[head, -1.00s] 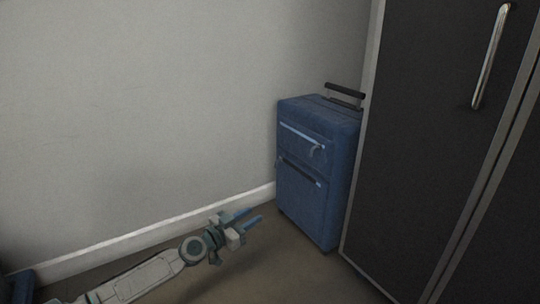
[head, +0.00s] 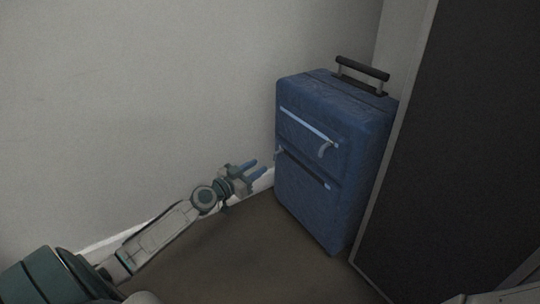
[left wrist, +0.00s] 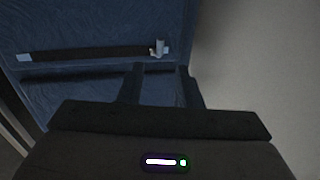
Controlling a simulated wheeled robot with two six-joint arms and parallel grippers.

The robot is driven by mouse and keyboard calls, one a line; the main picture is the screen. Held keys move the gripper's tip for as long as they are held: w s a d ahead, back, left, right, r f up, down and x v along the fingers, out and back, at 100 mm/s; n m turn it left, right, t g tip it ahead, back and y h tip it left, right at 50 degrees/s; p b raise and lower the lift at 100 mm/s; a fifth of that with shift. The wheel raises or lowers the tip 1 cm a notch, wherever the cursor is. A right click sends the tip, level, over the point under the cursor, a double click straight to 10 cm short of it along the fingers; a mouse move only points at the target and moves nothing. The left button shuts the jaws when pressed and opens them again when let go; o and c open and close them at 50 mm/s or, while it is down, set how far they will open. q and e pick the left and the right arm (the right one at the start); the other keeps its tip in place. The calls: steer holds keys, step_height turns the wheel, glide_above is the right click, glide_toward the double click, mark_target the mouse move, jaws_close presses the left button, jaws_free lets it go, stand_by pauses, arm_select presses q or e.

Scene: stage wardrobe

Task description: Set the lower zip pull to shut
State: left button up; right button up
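A blue suitcase (head: 310,215) stands upright by the wall. Its lower zip (head: 305,170) shows a dark open stretch along most of its length. The lower zip pull (head: 279,153) is at the zip's left end in the head view. In the left wrist view the pull (left wrist: 158,48) is at the right end of the dark stretch, just beyond my fingertips. My left gripper (head: 256,169) is open and empty, just left of the suitcase, its fingers (left wrist: 160,74) apart and pointing towards it, not visibly touching the pull. My right gripper is not in view.
The upper zip (head: 305,124) has its own pull (head: 325,149) hanging near its right end. A dark cabinet (head: 450,150) stands close on the suitcase's right. A grey wall (head: 130,110) is behind. The floor (head: 250,250) in front of the suitcase is clear.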

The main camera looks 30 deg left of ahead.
arm_select(q)
steer(key=w+d, duration=0.1)
steer(key=w, duration=0.5)
steer(key=shift+w+d, duration=0.25)
steer(key=shift+w, duration=0.1)
jaws_close()
steer(key=shift+p, duration=0.3)
